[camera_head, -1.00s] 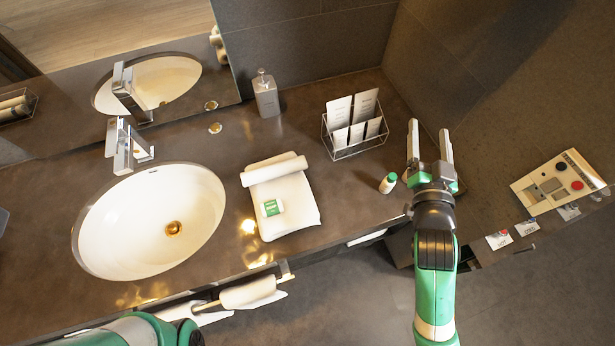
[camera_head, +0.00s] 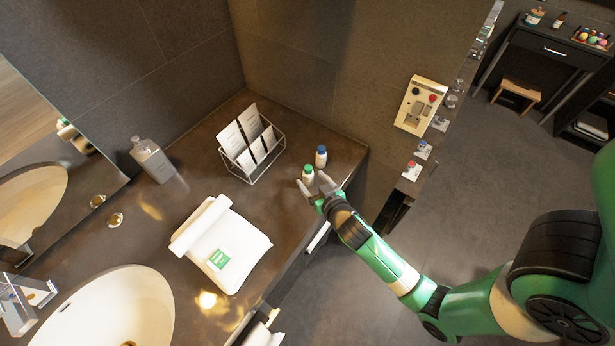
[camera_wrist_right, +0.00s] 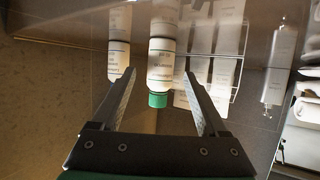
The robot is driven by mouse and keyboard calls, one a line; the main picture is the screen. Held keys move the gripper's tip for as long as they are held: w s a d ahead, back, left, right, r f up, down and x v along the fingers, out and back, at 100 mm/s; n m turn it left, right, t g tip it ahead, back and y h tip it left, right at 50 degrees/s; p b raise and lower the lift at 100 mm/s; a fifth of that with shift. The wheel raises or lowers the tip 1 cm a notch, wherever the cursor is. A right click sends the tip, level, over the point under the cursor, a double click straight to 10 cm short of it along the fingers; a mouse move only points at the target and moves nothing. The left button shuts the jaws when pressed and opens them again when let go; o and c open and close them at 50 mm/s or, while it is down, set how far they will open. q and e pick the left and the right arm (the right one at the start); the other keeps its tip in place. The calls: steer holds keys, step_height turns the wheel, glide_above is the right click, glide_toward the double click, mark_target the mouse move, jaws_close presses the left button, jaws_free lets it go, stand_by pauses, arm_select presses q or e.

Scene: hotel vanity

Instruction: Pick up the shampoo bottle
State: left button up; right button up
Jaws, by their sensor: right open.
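A small white bottle with a green cap (camera_head: 308,173) stands on the counter near its right end. A similar bottle with a blue cap (camera_head: 321,157) stands just behind it. I cannot read which one is labelled shampoo. My right gripper (camera_head: 314,184) is open, with its fingertips close to the green-capped bottle. In the right wrist view, that bottle (camera_wrist_right: 161,60) appears between the open fingers (camera_wrist_right: 160,76), with gaps on both sides. Another white labelled shape (camera_wrist_right: 119,45) shows beside it. My left gripper is out of view.
A wire rack of cards (camera_head: 250,146) stands left of the bottles, against the wall. A folded towel (camera_head: 232,248) with a green-and-white packet (camera_head: 219,258), a grey dispenser (camera_head: 153,162) and a sink (camera_head: 105,310) lie farther left. A wall panel (camera_head: 419,105) is at right.

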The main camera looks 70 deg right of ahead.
mark_target(304, 172)
steer(key=b+x, duration=0.1)
steer(key=x, duration=0.5)
steer(key=shift+w+d+f, duration=0.1)
steer(key=shift+f, duration=0.15)
steer(key=shift+c, duration=0.4)
jaws_close()
